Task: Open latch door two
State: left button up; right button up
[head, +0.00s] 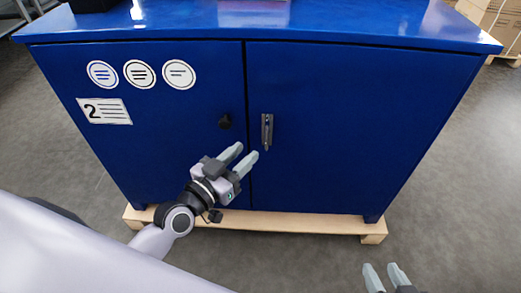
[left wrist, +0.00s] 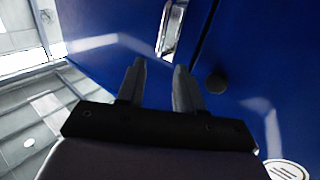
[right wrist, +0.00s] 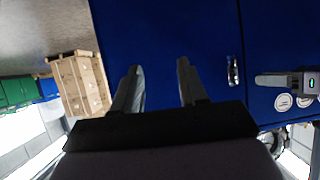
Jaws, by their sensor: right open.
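A blue cabinet has two doors, both closed. The left door (head: 170,160) carries a label with a 2 (head: 104,110) and a black knob (head: 225,121). The right door (head: 350,130) has a metal latch handle (head: 267,131) near the centre seam. My left gripper (head: 241,156) is open and empty, a little below the knob and latch, apart from both. In the left wrist view the latch (left wrist: 172,28) lies beyond the fingertips and the knob (left wrist: 216,82) to their right. My right gripper (head: 383,272) is open and empty, low at the right; the right wrist view also shows the latch (right wrist: 233,70).
The cabinet stands on a wooden pallet (head: 285,222). A black item (head: 92,5) and a grey item (head: 254,12) are on its top. Cardboard boxes (head: 495,20) stand at the back right. Floor to the right of the cabinet is clear.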

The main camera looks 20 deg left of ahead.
aim_at(266, 134)
pick_arm(q)
jog(key=b+x, duration=0.1)
jog(key=x, duration=0.6)
jog(key=shift+w, duration=0.15)
grip_shut()
